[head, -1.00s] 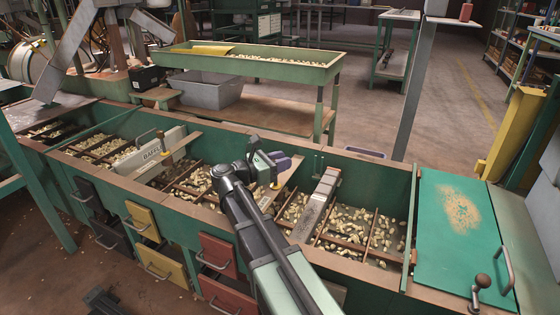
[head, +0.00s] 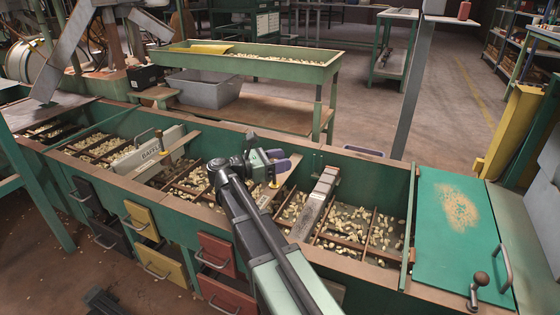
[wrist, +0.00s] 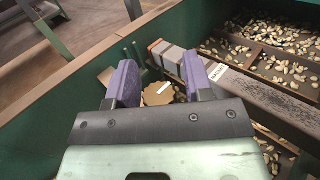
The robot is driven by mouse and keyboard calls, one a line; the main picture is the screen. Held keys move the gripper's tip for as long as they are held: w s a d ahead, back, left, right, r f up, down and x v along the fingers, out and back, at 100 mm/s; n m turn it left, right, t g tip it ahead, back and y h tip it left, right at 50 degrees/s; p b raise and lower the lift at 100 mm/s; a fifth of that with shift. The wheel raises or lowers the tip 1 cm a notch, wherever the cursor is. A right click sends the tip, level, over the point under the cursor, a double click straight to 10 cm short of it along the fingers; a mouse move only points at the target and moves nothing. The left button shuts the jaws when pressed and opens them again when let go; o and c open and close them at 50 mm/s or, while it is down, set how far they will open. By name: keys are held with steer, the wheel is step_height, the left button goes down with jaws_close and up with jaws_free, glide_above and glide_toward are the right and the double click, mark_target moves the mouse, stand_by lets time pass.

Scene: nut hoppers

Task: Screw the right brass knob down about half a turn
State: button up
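The right brass knob (wrist: 158,94) is a round, scalloped cap with a pale mark on top. In the wrist view it shows between the two purple fingers of my gripper (wrist: 161,84), with a gap to the right finger. In the head view the knob (head: 274,183) is a small yellow spot just below my gripper (head: 279,160). The gripper is open over the knob, and I see no clear contact. A second brass knob (head: 163,151) stands to the left, at the white baffle plate (head: 150,152). My arm hides part of the bin around the right knob.
A bar with a magnet label (wrist: 228,83) lies close to the right finger; it also crosses the bin in the head view (head: 316,204). Dividers and loose nuts (head: 352,220) fill the bin. The green bin wall (wrist: 60,105) rises at the left in the wrist view.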

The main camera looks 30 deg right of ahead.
steer(key=shift+o, duration=0.4)
steer(key=w+a, duration=0.1)
steer(key=a, duration=0.9)
steer(key=shift+w+a, duration=0.25)
steer(key=shift+a, duration=0.1)
steer(key=shift+r, duration=0.1)
